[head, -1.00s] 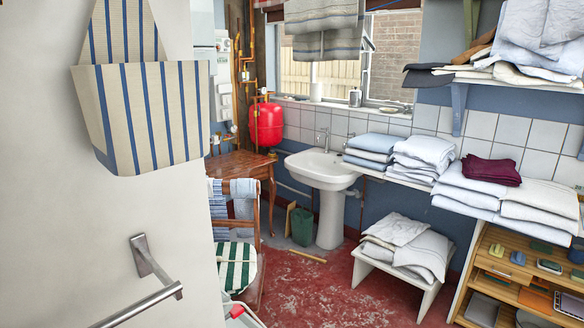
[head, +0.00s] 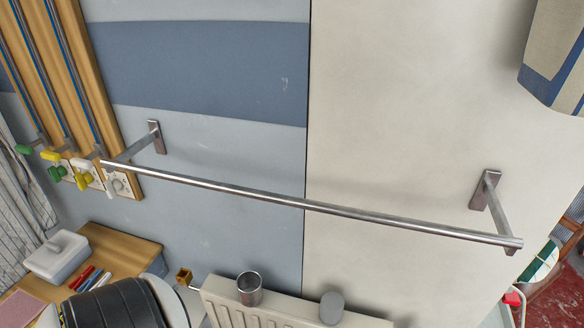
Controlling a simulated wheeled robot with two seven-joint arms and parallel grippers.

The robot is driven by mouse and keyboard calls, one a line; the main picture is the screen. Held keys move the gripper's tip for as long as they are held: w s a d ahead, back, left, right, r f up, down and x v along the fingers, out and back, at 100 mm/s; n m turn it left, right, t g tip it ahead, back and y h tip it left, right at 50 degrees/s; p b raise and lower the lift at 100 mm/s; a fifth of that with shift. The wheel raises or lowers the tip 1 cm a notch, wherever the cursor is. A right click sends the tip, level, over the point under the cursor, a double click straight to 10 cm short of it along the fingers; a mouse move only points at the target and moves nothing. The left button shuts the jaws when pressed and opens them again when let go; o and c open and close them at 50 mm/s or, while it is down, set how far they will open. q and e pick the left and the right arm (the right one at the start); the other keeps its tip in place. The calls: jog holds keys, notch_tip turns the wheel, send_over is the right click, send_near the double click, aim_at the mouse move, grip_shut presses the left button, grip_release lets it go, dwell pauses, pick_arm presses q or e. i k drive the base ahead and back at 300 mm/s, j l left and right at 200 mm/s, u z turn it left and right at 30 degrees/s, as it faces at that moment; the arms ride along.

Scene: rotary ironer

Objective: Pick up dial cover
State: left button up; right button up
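I cannot make out for certain which thing is the dial cover. A small grey rounded piece (head: 332,307) stands on top of the white radiator (head: 275,315) at the bottom of the head view. A white lidded box with a raised handle (head: 58,257) sits on a wooden surface at the left. Neither of my grippers is in view.
A metal rail (head: 310,205) on two brackets runs across the wall. A metal cup (head: 249,288) stands on the radiator. Colored pens (head: 90,278) lie near the white box. A black ridged object is cut off at the bottom left. Striped cloth hangs top right.

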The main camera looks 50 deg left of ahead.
aim_at(332, 304)
jog(key=u, duration=1.1)
